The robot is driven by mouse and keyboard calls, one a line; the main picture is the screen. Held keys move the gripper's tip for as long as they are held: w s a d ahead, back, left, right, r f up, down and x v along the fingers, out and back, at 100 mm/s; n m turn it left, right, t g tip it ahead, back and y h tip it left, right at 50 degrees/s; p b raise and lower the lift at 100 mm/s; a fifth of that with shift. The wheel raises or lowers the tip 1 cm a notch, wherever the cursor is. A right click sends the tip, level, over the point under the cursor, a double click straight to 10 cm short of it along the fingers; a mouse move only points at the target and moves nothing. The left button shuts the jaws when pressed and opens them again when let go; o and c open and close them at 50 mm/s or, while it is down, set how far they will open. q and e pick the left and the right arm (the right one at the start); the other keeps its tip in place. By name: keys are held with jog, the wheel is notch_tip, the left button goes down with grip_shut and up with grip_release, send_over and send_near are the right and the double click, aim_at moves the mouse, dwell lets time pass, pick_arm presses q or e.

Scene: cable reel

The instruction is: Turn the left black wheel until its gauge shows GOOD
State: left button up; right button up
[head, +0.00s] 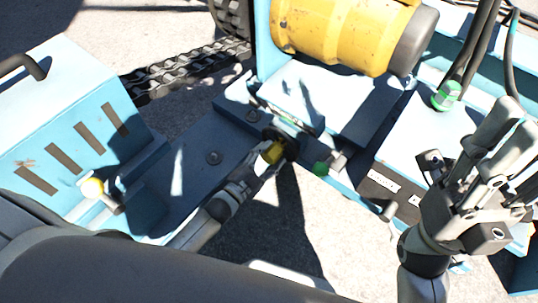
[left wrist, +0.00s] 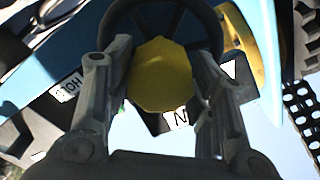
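The black wheel (head: 283,143) with its yellow hub (head: 272,153) is at the middle of the head view. In the left wrist view the wheel's dark rim (left wrist: 163,8) arches behind the yellow hub (left wrist: 163,75). My left gripper (head: 268,158) is at the hub, one finger on each side. I cannot tell whether its fingers press on it. Partly covered white labels show beside the wheel, one with letters like HOL (left wrist: 68,88) and one with an N (left wrist: 180,117). No gauge reading can be made out. My right gripper (head: 480,150) is away from the wheel, at the right.
A yellow drum-shaped part (head: 345,32) lies above the wheel. A green-collared cable end (head: 446,95) is near my right gripper. A chain (head: 190,68) runs behind.

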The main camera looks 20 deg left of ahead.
pick_arm(q)
jog(key=shift+o, duration=1.3)
jog(key=v, duration=1.2)
